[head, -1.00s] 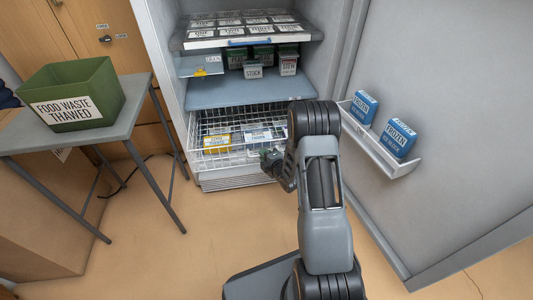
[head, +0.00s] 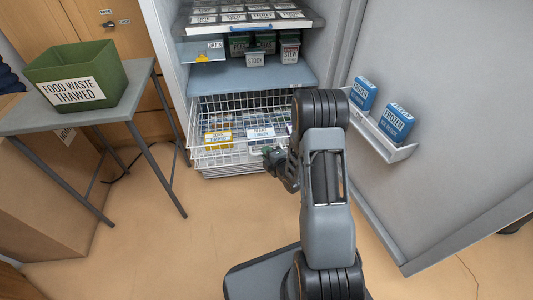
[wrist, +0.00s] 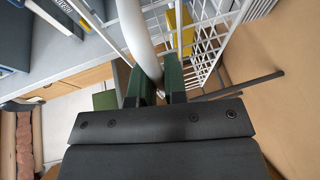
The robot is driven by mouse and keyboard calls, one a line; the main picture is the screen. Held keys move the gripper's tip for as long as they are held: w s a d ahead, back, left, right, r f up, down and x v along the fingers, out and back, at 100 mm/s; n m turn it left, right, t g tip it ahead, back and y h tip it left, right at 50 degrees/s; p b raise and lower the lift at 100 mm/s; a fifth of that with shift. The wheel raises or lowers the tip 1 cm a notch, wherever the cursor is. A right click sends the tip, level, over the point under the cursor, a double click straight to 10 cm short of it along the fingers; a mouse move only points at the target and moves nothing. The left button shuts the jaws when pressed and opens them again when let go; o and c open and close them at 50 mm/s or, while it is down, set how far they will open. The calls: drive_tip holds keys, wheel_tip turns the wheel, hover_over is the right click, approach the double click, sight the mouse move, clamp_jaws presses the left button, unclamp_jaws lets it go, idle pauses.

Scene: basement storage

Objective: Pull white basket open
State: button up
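The white wire basket (head: 228,157) sits low in the open freezer cabinet and juts out past its front. Yellow-labelled and white-labelled packages lie inside it. My gripper (head: 271,156) is at the right part of the basket's front rim. In the wrist view, the thick white rim bar (wrist: 138,35) runs down between the green fingers of my gripper (wrist: 158,80). The fingers sit close on both sides of the bar and appear shut on it. My arm hides the basket's right end in the head view.
The open cabinet door with its shelf of blue frozen boxes (head: 397,124) stands at right. A grey table (head: 140,88) with a green food waste bin (head: 105,66) stands at left. Shelves with labelled tubs are above the basket. The floor in front is clear.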

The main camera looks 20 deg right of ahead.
drive_tip(key=o, duration=0.4)
drive_tip(key=shift+o, duration=0.2)
drive_tip(key=p+v, duration=0.4)
drive_tip(key=v, duration=0.9)
drive_tip(key=shift+s+d+r, duration=0.15)
drive_tip(key=shift+s, duration=0.2)
drive_tip(key=w+r+m+g+h+p, duration=0.2)
drive_tip(key=r+m+g+p, duration=0.15)
drive_tip(key=r+p, duration=0.8)
drive_tip(key=w+r+m+g+h+p, duration=0.25)
drive_tip(key=r+m+p, duration=0.35)
drive_tip(key=r, duration=1)
drive_tip(key=s+a+r+m+g+p, duration=0.2)
drive_tip(key=s+r+p, duration=0.3)
drive_tip(key=r, duration=0.3)
drive_tip(key=s+a+r+m+g+y+p, duration=0.1)
drive_tip(key=s+a+r+m+p, duration=0.3)
drive_tip(key=r, duration=0.5)
drive_tip(key=s+a+r+m+g+p, duration=0.3)
drive_tip(key=s+r+m+p, duration=0.1)
drive_tip(key=r, duration=0.5)
drive_tip(key=s+p, duration=0.1)
drive_tip(key=p, duration=0.1)
drive_tip(key=shift+s+r+p, duration=0.25)
drive_tip(key=shift+s+p, duration=0.05)
drive_tip(key=shift+p, duration=0.1)
